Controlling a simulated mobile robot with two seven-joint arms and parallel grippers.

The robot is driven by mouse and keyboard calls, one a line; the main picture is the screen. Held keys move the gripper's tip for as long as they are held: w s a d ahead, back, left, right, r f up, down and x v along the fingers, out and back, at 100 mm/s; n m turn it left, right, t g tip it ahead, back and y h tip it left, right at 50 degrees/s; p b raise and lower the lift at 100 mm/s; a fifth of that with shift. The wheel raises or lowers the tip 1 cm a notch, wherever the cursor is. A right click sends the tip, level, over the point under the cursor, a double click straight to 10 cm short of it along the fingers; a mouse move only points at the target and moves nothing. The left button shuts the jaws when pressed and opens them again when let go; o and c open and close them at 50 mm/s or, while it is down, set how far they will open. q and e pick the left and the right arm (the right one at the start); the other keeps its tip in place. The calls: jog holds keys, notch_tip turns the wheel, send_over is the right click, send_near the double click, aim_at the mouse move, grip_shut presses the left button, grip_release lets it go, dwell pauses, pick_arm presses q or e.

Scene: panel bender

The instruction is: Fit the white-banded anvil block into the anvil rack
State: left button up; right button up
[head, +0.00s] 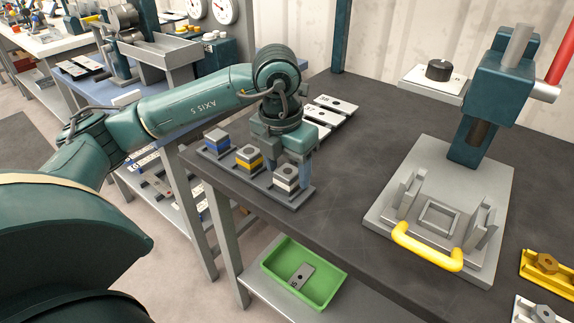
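The anvil rack (296,204) is a dark grey tray at the left edge of the dark bench. The white-banded anvil block (286,181) is upright at its right end, its top about in line with the other blocks. Its lower end is hard to see. My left gripper (288,170) points down right at this block. One finger shows at the block's right side and the other behind its left side. I cannot tell whether they press on it or stand apart. My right gripper is not in view.
A blue-banded block (216,141) and a yellow-banded block (249,158) stand in the rack. Numbered plates (328,110) lie behind my gripper. A press with a yellow handle (427,254) stands to the right. A green bin (318,289) is below. The bench between is clear.

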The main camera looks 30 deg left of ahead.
aim_at(288, 171)
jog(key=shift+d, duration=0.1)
pick_arm(q)
jog(key=r, duration=0.4)
jog(key=shift+s+r, duration=0.2)
jog(key=shift+r, duration=0.15)
notch_tip(288, 171, up, 8)
jog(key=s+p, duration=0.1)
jog(key=p, duration=0.1)
jog(key=shift+r, duration=0.2)
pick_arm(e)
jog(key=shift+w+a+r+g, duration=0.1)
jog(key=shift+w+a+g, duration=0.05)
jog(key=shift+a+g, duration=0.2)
pick_arm(q)
jog(key=shift+s, duration=0.1)
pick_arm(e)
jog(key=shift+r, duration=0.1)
